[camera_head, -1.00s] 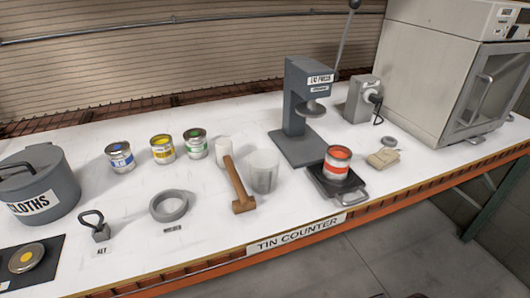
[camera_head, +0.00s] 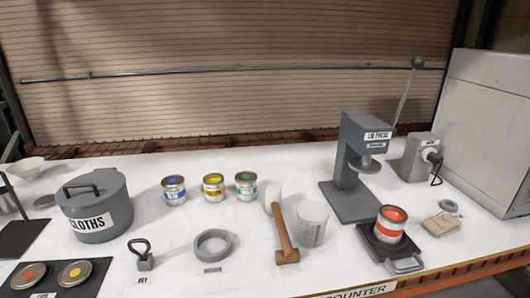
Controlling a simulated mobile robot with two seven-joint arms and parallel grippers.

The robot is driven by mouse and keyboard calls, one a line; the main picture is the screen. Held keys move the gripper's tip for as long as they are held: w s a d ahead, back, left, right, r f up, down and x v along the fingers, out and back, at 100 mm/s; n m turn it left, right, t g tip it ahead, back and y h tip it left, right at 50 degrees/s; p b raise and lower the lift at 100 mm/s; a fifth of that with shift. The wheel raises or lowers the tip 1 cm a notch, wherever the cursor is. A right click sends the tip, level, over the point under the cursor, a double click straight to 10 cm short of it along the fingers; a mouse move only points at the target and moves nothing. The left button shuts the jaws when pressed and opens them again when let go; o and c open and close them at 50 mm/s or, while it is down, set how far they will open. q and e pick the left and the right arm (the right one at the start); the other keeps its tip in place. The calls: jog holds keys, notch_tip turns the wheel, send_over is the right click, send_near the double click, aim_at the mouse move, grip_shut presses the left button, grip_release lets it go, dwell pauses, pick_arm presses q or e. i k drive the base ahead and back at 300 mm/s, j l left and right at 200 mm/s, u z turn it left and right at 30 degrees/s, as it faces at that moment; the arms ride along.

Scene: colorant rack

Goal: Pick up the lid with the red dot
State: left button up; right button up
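The lid with the red dot (camera_head: 28,276) lies flat on a dark mat (camera_head: 58,292) at the lower left of the head view. A lid with a yellow dot (camera_head: 74,273) lies on the same mat to its right. An open tin with a red band (camera_head: 390,225) stands on a dark tray with a handle at the right. Neither of my grippers is in view.
A grey CLOTHS pot (camera_head: 95,212) stands behind the lids. A key (camera_head: 143,258), tape ring (camera_head: 213,246), mallet (camera_head: 284,238) and clear cup (camera_head: 312,226) lie to the right. Several tins, including a blue one (camera_head: 174,191), stand behind. A lid press (camera_head: 350,165) stands right.

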aim_at(31, 275)
jog(key=k+j+u, duration=0.1)
jog(key=u, duration=0.3)
jog(key=j+u, duration=0.35)
jog(key=k+j+u, duration=0.15)
jog(key=u, duration=0.25)
jog(key=z, duration=2.25)
jog(key=u, duration=2.25)
